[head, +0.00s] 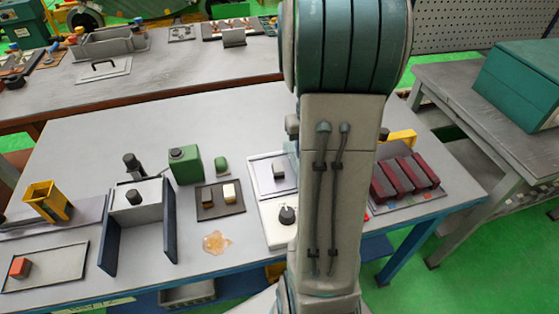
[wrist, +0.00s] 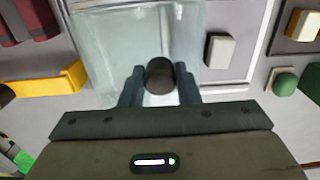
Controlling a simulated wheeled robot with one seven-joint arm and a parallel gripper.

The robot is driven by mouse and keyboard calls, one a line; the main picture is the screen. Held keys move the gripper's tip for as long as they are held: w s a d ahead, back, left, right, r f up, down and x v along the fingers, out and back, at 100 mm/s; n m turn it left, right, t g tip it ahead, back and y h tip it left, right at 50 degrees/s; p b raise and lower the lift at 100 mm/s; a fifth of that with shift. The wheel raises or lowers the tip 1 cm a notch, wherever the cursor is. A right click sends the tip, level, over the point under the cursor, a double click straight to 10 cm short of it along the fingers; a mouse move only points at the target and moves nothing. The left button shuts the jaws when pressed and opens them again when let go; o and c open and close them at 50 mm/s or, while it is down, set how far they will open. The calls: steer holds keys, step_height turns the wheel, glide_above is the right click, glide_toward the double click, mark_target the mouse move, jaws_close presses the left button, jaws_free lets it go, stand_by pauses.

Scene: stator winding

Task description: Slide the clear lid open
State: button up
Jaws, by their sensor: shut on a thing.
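The clear lid (wrist: 125,45) shows in the wrist view as a pale, see-through panel in front of my gripper (wrist: 160,88). A dark round knob (wrist: 160,72) sits between my two fingers, which are shut on it. The knob overlaps the near part of the lid in this view; the exact join is hidden by the fingers.
In the wrist view a yellow block (wrist: 50,80) lies left of the gripper and a small white block (wrist: 219,50) to the right. In the head view, dark red blocks (head: 405,176) stand right of my arm, and a green box (head: 185,165) stands left.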

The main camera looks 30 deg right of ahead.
steer(key=shift+s+d+f, duration=0.2)
steer(key=shift+s+d, duration=0.1)
steer(key=shift+d, duration=0.3)
steer(key=shift+s+d+f, duration=0.15)
steer(key=shift+s+d, duration=0.1)
steer(key=shift+d, duration=0.3)
steer(key=o, duration=0.7)
steer(key=shift+w+r+p, duration=0.15)
steer(key=shift+r+p, duration=0.35)
steer(key=shift+r, duration=0.3)
steer(key=shift+d+r+p, duration=0.1)
steer(key=shift+r+p, duration=1.55)
steer(key=shift+r, duration=0.85)
